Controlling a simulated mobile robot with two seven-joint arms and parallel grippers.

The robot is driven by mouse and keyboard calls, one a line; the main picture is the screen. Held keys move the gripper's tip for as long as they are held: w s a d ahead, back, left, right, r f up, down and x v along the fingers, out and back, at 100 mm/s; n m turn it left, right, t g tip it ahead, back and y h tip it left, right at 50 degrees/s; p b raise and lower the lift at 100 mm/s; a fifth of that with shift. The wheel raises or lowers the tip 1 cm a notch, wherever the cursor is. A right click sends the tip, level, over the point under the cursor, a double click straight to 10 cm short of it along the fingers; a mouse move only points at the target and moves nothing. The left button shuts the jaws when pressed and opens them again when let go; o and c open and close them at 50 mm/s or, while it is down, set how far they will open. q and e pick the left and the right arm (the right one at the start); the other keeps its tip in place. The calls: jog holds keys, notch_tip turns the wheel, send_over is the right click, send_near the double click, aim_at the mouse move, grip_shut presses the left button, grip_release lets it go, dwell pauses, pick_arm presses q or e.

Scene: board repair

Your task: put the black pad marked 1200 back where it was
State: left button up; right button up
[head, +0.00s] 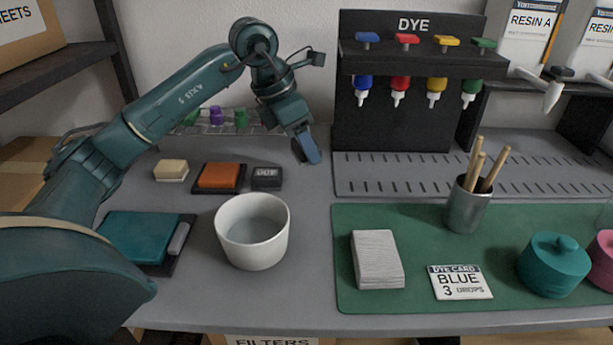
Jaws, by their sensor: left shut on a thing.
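My left gripper (306,150) reaches in from the left and hangs over the back of the grey table, pointing down. It is shut on a small dark thing, which looks like the black pad (298,150). Only a sliver of it shows beside the blue fingertip, and no 1200 marking can be read. A dark grey pad (266,177) with a white marking, seemingly 400 upside down, lies on the table left of and below the gripper. My right gripper is not in view.
An orange block on a dark tray (219,178) and a beige block (171,170) lie left of the grey pad. A white bowl (252,230) stands in front. The dye rack (395,125) stands right of the gripper. Bare table lies below the gripper.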

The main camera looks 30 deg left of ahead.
aim_at(297, 159)
pick_arm(q)
jog(key=shift+f+b, duration=0.75)
jog(key=shift+f, duration=2.3)
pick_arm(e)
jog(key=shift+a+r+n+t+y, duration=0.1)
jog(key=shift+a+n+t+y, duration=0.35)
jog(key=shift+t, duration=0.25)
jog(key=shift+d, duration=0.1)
pick_arm(q)
jog(key=shift+f, duration=0.1)
jog(key=o, duration=0.9)
jog(key=shift+o, duration=0.2)
jog(key=shift+r, duration=0.35)
jog(key=p+v, duration=0.3)
jog(key=v, duration=0.8)
jog(key=shift+r, duration=0.25)
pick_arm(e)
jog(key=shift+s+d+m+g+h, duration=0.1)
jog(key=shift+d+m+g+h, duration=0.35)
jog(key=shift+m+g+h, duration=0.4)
